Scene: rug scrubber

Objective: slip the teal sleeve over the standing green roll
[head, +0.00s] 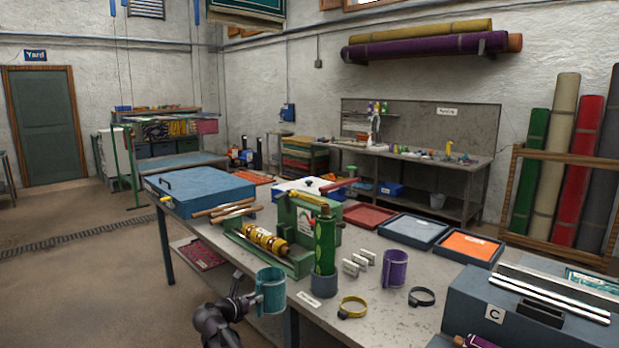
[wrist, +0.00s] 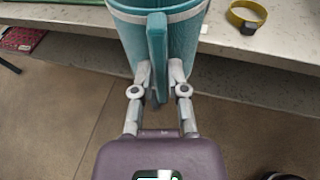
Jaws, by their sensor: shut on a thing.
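The teal sleeve (head: 270,291) is an upright hollow cylinder with a side fin, held at the near edge of the bench. My gripper (head: 258,298) is shut on its fin; the grip also shows in the wrist view (wrist: 158,90), where the teal sleeve (wrist: 185,45) fills the top middle. The standing green roll (head: 325,243) is upright on the bench, its foot in a grey round holder (head: 324,285). The sleeve is left of the roll, apart from it and lower than its top. The roll does not show in the wrist view.
A yellow ring clamp (head: 352,307) lies right of the holder; it also shows in the wrist view (wrist: 246,14). A purple sleeve (head: 395,268), a dark ring clamp (head: 422,297) and pale blocks (head: 359,263) stand nearby. A green machine (head: 303,222) stands close behind the roll.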

